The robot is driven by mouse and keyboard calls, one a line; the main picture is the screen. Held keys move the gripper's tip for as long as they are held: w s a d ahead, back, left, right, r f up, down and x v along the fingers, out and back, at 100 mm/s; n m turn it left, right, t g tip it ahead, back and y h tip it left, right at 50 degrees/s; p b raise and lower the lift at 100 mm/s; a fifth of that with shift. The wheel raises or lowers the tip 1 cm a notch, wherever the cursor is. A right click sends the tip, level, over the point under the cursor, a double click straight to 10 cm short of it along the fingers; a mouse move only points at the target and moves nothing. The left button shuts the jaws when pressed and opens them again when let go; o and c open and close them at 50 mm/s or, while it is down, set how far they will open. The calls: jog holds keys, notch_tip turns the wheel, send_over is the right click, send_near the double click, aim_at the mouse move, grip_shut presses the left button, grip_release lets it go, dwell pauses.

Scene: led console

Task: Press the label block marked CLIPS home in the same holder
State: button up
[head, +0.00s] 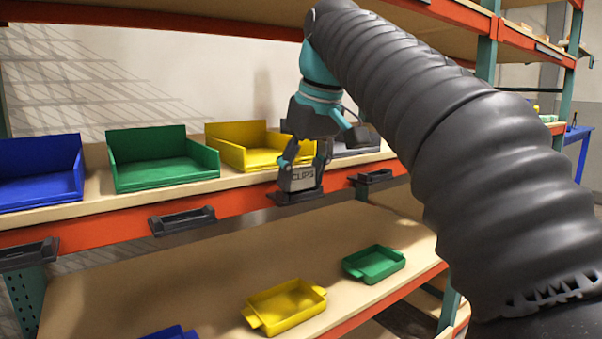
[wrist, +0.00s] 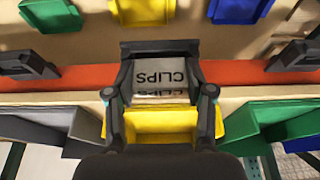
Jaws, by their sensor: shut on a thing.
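The grey label block marked CLIPS (head: 303,180) is upright between the fingers of my gripper (head: 301,164), which is shut on it. In the wrist view the block (wrist: 160,80) shows its lettering upside down, with a finger of my gripper (wrist: 160,94) on each side. The block's lower edge is at a dark holder (head: 297,196) on the orange shelf beam, below the yellow bin. The holder (wrist: 160,46) also shows in the wrist view, along the block's edge. I cannot tell how deep the block sits in it.
Other dark holders on the beam, left (head: 183,220) and right (head: 373,177), look empty. Blue (head: 40,172), green (head: 163,160) and yellow (head: 243,145) bins stand on the shelf behind. Small yellow (head: 286,304) and green (head: 374,263) trays sit on the lower shelf.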

jog(key=shift+f, duration=0.15)
jog(key=o, duration=1)
jog(key=shift+o, duration=0.2)
jog(key=v, duration=0.7)
jog(key=shift+r, duration=0.25)
jog(key=shift+d, duration=0.1)
